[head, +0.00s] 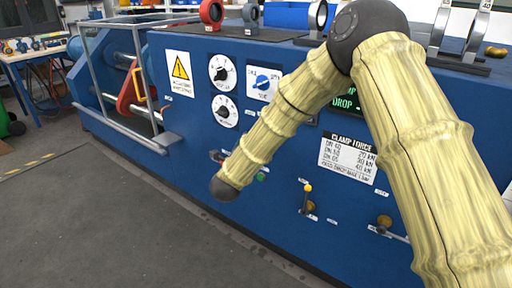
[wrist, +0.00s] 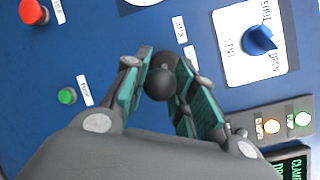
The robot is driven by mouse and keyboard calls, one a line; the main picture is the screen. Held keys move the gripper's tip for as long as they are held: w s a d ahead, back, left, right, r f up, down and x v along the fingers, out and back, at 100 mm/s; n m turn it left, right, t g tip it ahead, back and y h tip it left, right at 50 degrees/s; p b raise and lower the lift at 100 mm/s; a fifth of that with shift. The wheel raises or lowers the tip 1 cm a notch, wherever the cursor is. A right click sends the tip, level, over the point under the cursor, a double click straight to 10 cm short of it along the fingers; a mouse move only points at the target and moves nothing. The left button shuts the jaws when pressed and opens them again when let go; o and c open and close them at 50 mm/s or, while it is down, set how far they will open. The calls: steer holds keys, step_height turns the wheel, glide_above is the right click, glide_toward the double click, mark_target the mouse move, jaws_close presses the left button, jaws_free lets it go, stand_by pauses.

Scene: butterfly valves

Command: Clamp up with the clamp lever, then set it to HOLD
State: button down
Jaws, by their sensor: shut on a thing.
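In the wrist view a black ball knob (wrist: 160,83) sits between the fingers of my gripper (wrist: 163,66). It appears to be the end of the clamp lever; its shaft is hidden behind the ball. The teal-padded fingers are closed around it, against the blue panel. Small white labels stand just beyond the fingertips, too small to read. In the head view my gripper and this knob are hidden behind my forearm. A dark display (head: 345,102) there reads "DROP", partly covered by my arm.
A blue selector knob (wrist: 260,40), a red button (wrist: 33,12), a green button (wrist: 67,96) and two lit buttons surround the gripper. A yellow-tipped lever (head: 308,190) and a brass-coloured knob (head: 384,221) are lower on the panel. A caged fixture (head: 130,85) is at left; the floor before it is clear.

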steer(key=shift+a+f+m+h, duration=0.1)
steer(key=shift+a+m+h, duration=0.1)
steer(key=shift+m+h, duration=0.2)
steer(key=shift+w+a+m+g+h+b, duration=0.25)
steer(key=shift+m+g+h, duration=0.15)
steer(key=shift+h, duration=0.35)
steer(key=shift+w+a+m+g+h+b, duration=0.1)
steer(key=shift+w+a+m+g+h, duration=0.15)
steer(key=shift+m+h, duration=0.4)
steer(key=c, duration=1.1)
jaws_free()
steer(key=shift+s, duration=0.15)
steer(key=v, duration=1.1)
steer(key=shift+s+a, duration=0.25)
steer(key=shift+s, duration=0.05)
